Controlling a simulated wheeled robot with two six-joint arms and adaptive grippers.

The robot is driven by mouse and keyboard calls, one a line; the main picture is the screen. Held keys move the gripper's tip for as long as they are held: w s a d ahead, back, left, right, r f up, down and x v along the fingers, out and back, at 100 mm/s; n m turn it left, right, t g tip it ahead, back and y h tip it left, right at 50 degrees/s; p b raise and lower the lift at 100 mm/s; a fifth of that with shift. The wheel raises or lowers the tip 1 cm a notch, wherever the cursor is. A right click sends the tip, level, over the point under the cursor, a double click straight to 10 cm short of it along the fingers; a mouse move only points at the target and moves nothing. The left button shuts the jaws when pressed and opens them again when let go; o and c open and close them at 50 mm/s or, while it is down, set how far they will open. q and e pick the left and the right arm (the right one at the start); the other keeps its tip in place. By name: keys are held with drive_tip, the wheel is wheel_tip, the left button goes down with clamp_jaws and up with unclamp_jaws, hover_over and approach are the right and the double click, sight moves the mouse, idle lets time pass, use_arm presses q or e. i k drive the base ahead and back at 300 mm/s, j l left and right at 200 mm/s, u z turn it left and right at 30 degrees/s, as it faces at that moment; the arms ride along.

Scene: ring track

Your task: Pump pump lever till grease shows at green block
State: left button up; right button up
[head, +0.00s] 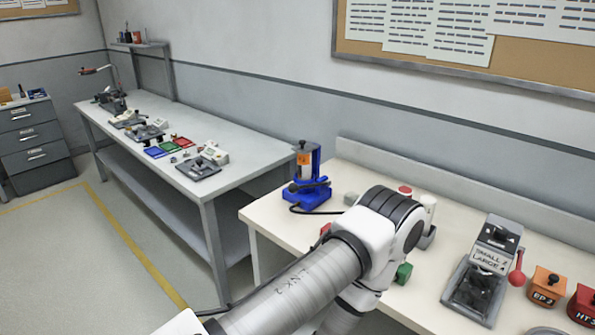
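A green block (403,273) sits on the near cream bench, just right of my arm, which partly covers it. I see no grease on its visible face. A blue upright device (307,175) with an orange label stands at the bench's left end. It has a dark lever-like bar (308,186) at mid height and a black cable or hose at its base. I cannot tell for sure whether this is the pump. One of my arms crosses the middle foreground. Neither gripper shows in this view.
A grey device marked SMALL and LARGE, with a red-knobbed lever (517,272), stands right on the bench. Orange (545,287) and red (583,305) labelled blocks sit beside it. A grey block (350,198) is near the blue device. A second bench (215,130) stands behind left.

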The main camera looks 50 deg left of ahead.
sight(293, 187)
drive_tip(key=u, duration=1.55)
